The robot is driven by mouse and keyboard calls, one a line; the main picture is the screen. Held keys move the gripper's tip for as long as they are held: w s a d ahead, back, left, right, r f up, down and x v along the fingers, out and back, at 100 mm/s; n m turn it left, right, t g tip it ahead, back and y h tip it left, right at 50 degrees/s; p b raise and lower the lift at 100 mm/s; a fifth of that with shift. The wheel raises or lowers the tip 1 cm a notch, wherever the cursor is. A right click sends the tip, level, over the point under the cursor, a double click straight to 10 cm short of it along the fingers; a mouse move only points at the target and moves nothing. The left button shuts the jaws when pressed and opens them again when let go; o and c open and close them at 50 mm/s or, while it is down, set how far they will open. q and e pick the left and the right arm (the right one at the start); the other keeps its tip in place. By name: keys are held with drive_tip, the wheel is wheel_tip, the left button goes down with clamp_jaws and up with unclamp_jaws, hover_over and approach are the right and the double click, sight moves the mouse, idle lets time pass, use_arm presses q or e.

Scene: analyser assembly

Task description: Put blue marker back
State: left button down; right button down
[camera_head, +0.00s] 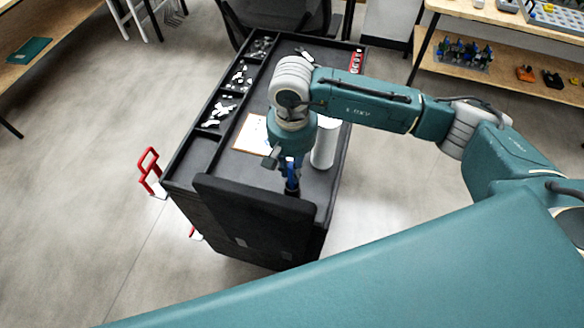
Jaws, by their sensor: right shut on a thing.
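The blue marker (291,168) stands about upright near the front of the black cart's top. My right gripper (287,162) points down at the marker and is shut on it; the fingers partly hide it. The marker's lower end is at a small dark holder (292,188); I cannot tell how far inside it is. My left gripper is not in view.
The black cart (205,150) has side compartments with white parts (238,78). A white cylinder (324,142) stands close right of my gripper. A paper sheet on a brown board (252,134) lies left. A raised black panel (255,212) edges the cart's front.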

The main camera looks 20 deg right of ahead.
drive_tip(key=shift+f, duration=0.65)
drive_tip(key=shift+f, duration=0.2)
drive_tip(key=c, duration=1.7)
unclamp_jaws()
drive_tip(key=shift+o, duration=0.2)
drive_tip(key=shift+r, duration=0.1)
